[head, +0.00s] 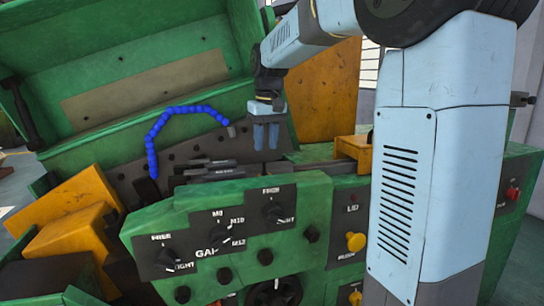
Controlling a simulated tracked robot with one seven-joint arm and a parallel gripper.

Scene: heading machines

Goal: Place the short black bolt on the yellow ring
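My gripper (267,146) hangs with its blue fingers pointing down over the grey plate of the green machine. A thin dark line runs between the fingers, and I cannot tell whether they are open or shut. I see nothing held between them. I cannot make out the short black bolt for certain; small dark parts lie on and around the machine bed. I cannot make out a yellow ring either.
A blue segmented hose (152,138) arches over the plate to the left of my gripper. Dark bars (207,168) lie behind the green control panel (205,205) with its black knobs. The raised green cover (150,50) stands behind. An orange-yellow block (354,147) is to the right.

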